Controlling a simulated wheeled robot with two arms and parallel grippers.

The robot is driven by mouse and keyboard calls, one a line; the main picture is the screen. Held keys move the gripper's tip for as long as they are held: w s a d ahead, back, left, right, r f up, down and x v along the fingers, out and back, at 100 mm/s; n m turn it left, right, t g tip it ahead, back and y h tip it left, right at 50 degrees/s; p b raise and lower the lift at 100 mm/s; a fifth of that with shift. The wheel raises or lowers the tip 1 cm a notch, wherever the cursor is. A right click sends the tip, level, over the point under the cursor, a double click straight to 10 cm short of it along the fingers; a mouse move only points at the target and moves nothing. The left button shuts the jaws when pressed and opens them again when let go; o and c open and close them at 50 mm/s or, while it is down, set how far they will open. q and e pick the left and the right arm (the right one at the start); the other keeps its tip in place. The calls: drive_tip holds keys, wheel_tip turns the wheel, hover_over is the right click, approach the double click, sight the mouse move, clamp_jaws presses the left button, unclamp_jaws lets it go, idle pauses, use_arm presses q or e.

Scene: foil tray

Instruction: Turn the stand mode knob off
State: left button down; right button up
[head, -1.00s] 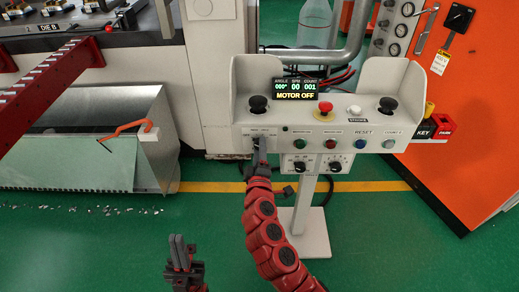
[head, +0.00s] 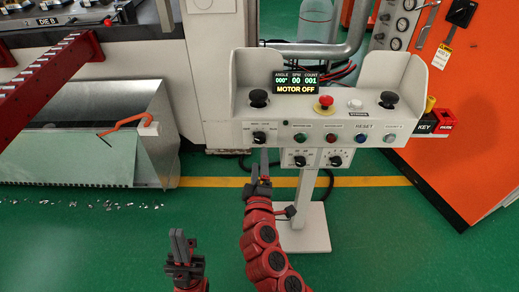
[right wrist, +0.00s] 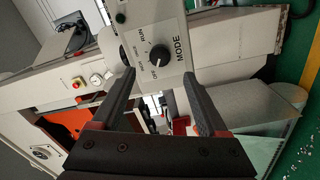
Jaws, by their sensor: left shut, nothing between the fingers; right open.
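The black stand mode knob (head: 259,137) is on the left of the control stand's front panel. In the right wrist view, the knob (right wrist: 159,54) sits beside the word MODE, with smaller position labels around it. I cannot tell surely which label it points to. My right gripper (head: 262,161) is just below the knob in the head view, apart from it. In the right wrist view its fingers (right wrist: 157,80) are spread, with nothing between them. My left gripper (head: 178,238) is shut and empty, low over the floor, left of the right arm.
The control stand (head: 316,205) has a display (head: 296,83) reading MOTOR OFF, a red mushroom button (head: 325,101), several coloured buttons and two lower dials (head: 300,160). An orange cabinet (head: 450,130) stands right. A metal chute (head: 150,115) is at left.

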drive_tip(key=s, duration=0.9)
drive_tip(key=shift+s+f+b, duration=0.15)
drive_tip(key=shift+s+b, duration=0.2)
drive_tip(key=shift+b, duration=0.1)
